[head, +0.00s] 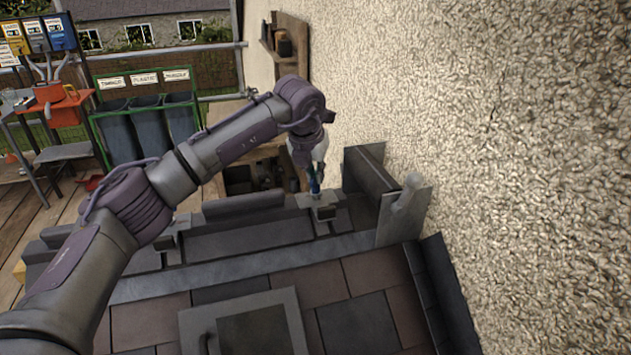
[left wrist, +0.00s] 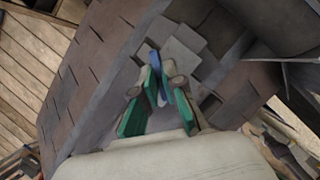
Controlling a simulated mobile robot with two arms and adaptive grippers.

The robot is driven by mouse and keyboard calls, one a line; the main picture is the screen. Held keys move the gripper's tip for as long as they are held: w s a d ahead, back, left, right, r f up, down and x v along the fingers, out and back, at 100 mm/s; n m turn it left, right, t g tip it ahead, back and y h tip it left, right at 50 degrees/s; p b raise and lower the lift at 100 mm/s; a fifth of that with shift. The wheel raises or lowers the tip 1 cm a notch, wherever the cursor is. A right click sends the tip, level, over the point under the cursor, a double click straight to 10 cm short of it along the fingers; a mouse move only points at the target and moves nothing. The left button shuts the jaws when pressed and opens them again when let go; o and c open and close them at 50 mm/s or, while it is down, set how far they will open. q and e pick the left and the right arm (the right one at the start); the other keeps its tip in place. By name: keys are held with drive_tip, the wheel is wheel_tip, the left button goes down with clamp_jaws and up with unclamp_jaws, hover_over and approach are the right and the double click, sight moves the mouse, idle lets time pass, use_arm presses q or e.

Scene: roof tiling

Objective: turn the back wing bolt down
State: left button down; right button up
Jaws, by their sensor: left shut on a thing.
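My left gripper (head: 315,187) reaches down from above at the back of the roof, near the wall. Its fingers are shut on the back wing bolt, a small blue piece (left wrist: 154,60) that shows between the green finger pads in the left wrist view (left wrist: 160,108). The bolt stands over a grey clamp block (head: 324,212) on the ridge. In the head view the fingers largely hide the bolt, and its exact turn cannot be told. My right gripper is in neither view.
A second grey clamp (head: 166,241) sits further left on the ridge. A rough rendered wall (head: 500,150) rises close on the right. A roof hatch (head: 245,325) lies among the tiles in front. Several bins (head: 150,125) stand back left.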

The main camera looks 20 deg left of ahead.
use_arm(q)
drive_tip(key=shift+a+m+h, duration=0.15)
drive_tip(key=shift+m+h, duration=0.25)
drive_tip(key=shift+m, duration=0.5)
drive_tip(key=shift+w+m+h, duration=0.1)
drive_tip(key=shift+m+h, duration=0.3)
drive_tip(key=shift+m, duration=0.6)
drive_tip(key=m+g+h, duration=0.1)
drive_tip(key=m, duration=0.2)
drive_tip(key=shift+w+r, duration=0.1)
drive_tip(key=shift+r, duration=0.1)
drive_tip(key=m+p, duration=0.1)
drive_tip(key=m, duration=0.1)
drive_tip(key=m+g+h+p, duration=0.1)
drive_tip(key=m, duration=0.1)
drive_tip(key=shift+w+a+r+m, duration=0.1)
drive_tip(key=shift+w+r+m, duration=0.05)
drive_tip(key=shift+m, duration=0.25)
drive_tip(key=shift+m+g+h+p, duration=0.3)
drive_tip(key=shift+m+g+p, duration=0.45)
drive_tip(key=shift+m, duration=0.95)
drive_tip(key=c, duration=1.3)
unclamp_jaws()
drive_tip(key=shift+o, duration=0.2)
drive_tip(key=shift+f, duration=0.25)
